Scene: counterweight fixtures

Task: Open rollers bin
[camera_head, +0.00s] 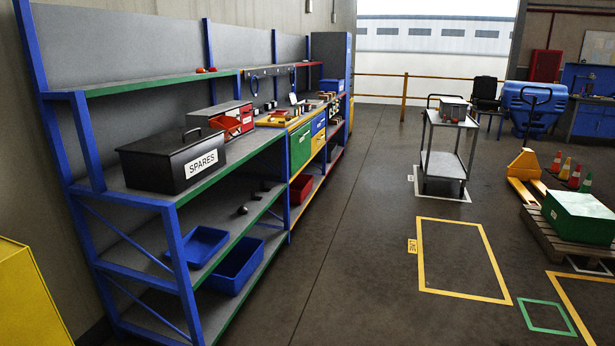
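No bin with a readable rollers label shows. A black lidded box (172,160) marked SPARES stands closed on the shelf's upper deck. A red and grey box (222,118) stands behind it, with a red piece at its front; its label cannot be read. A green front (301,146) and a blue front (319,123) sit under the worktop further along. Two blue open bins, one (201,244) on the middle shelf and one (235,268) on the lowest shelf, and a red bin (301,188) stand below. Neither of my grippers is in view.
A grey trolley (445,164) stands mid-floor. A pallet with a green box (579,216) and a yellow pallet jack (524,167) are at the right. A yellow object (30,300) fills the lower left corner. The floor (345,240) beside the shelving is clear.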

